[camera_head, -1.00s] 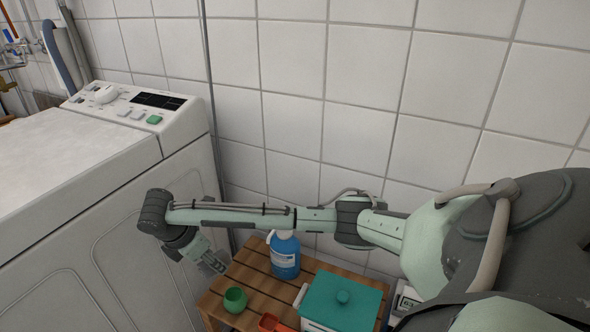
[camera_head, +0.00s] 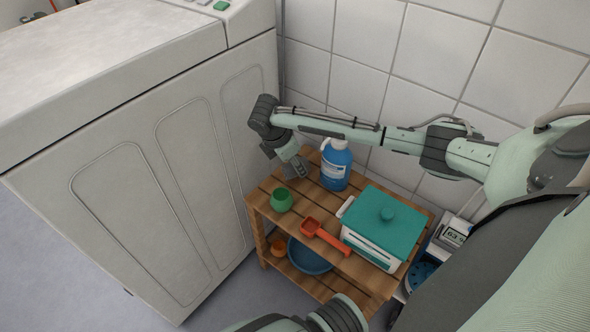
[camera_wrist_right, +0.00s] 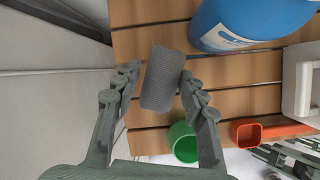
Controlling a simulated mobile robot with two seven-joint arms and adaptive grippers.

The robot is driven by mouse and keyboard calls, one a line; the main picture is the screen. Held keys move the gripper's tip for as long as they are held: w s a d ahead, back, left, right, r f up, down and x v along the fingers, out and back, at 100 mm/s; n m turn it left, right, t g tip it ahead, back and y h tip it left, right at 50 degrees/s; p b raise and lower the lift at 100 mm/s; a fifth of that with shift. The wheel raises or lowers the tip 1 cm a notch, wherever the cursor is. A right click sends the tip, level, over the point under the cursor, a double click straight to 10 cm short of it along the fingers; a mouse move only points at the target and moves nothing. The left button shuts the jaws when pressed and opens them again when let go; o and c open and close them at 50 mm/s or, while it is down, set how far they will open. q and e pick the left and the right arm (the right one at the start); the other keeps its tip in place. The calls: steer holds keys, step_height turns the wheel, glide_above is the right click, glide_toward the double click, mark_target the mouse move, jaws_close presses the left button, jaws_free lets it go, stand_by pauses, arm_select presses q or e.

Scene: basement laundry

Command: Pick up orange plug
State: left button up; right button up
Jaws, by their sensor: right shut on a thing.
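A small orange object (camera_head: 278,247), which looks like the orange plug, is on the lower level of the slatted wooden shelf (camera_head: 258,222), beside a blue basin (camera_head: 309,258). My right gripper (camera_head: 296,168) is above the back left of the top shelf, behind the green cup (camera_head: 281,200). In the right wrist view, the right gripper (camera_wrist_right: 160,76) is shut on a grey ribbed cylinder (camera_wrist_right: 160,88), held between its fingers. The orange plug cannot be made out in the right wrist view. My left gripper is not in view.
The top shelf also holds a blue bottle (camera_head: 336,166), a red-orange scoop (camera_head: 325,236) and a teal-lidded white box (camera_head: 386,222). A white washing machine (camera_head: 150,170) stands close on the left. A tiled wall is behind. Floor shows at the lower left.

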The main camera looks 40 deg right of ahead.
mark_target(295, 171)
step_height(295, 171, down, 3)
steer(key=shift+r, duration=0.1)
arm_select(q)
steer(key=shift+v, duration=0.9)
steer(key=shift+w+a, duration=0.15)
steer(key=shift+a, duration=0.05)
arm_select(e)
steer(key=o, duration=1.4)
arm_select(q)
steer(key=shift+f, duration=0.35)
